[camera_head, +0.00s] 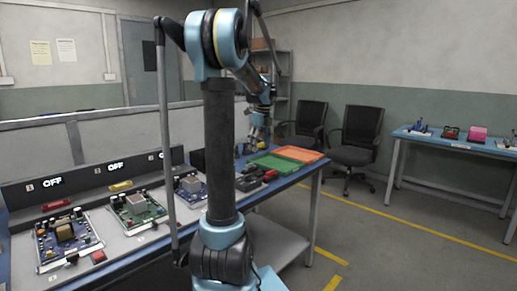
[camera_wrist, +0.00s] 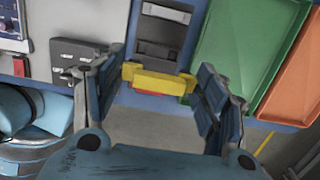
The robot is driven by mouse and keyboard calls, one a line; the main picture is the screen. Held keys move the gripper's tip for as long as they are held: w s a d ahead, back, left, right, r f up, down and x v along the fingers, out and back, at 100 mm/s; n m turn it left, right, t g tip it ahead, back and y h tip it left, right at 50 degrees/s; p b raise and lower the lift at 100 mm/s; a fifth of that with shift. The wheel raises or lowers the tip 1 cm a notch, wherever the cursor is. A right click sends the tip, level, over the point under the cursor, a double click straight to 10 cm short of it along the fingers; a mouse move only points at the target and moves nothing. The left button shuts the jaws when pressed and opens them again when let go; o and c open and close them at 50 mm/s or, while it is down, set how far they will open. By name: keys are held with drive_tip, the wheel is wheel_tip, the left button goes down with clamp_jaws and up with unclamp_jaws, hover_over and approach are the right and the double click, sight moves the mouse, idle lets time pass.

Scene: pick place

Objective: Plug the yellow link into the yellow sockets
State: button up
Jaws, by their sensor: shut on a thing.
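My gripper (camera_wrist: 160,90) is shut on the yellow link (camera_wrist: 160,82), a bar with thicker ends, held crosswise between the two fingers in the wrist view. A red piece (camera_wrist: 150,93) shows just below the link's middle; I cannot tell what it belongs to.
Circuit boards (camera_head: 135,207) line the workbench (camera_head: 122,243) under panels reading OFF. A red bar (camera_head: 55,205) lies near the left board. A dark holder (camera_wrist: 160,35) is just beyond the link. A green tray (camera_wrist: 240,40) and an orange tray (camera_wrist: 295,85) are to its right.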

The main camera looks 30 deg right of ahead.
drive_tip(key=shift+r, duration=0.8)
